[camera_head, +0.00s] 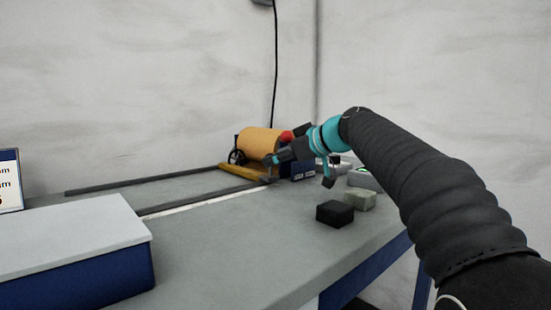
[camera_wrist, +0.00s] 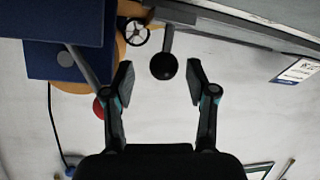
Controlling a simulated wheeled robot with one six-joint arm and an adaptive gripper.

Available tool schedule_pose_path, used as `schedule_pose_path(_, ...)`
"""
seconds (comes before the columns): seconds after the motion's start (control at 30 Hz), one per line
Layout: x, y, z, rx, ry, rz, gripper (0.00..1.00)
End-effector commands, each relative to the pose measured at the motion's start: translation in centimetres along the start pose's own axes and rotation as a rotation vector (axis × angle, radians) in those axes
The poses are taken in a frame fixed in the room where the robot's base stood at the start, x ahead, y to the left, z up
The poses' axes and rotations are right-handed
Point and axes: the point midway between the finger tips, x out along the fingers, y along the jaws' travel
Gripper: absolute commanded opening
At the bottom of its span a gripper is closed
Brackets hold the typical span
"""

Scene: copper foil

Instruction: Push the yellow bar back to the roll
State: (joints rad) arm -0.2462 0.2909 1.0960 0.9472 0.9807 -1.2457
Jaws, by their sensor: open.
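The yellow bar (camera_head: 242,171) lies across the rails on the bench, just in front of the copper-orange roll (camera_head: 258,142). My gripper (camera_head: 300,171) is open beside the bar's right end. In the wrist view, a black ball knob on a short stalk (camera_wrist: 163,67) shows between the spread fingers of my gripper (camera_wrist: 161,76). The fingers look apart from the knob; its depth is hard to judge. An orange surface and a spoked handwheel (camera_wrist: 137,32) show beyond. I cannot tell the bar clearly from the roll in this view.
A black block (camera_head: 335,213) and a pale block (camera_head: 360,199) lie in front of my gripper. A red knob (camera_head: 287,136) is beside the roll. A blue box with a grey lid (camera_head: 70,238) stands at the left. The bench's middle is clear.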

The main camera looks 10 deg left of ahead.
Motion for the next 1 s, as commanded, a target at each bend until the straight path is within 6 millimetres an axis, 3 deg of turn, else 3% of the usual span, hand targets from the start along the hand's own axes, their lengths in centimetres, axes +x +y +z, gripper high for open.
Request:
schedule_pose_path(0.3,-6.3,0.1,0.0,0.0,0.0,0.006,0.57)
schedule_pose_path(0.5,-9.3,0.2,0.0,0.0,0.001,0.005,0.57)
schedule_pose_path(0.7,-10.6,0.2,0.1,0.001,0.0,0.004,0.57)
schedule_pose_path(1.0,-10.7,0.1,0.1,0.0,0.0,0.003,0.57)
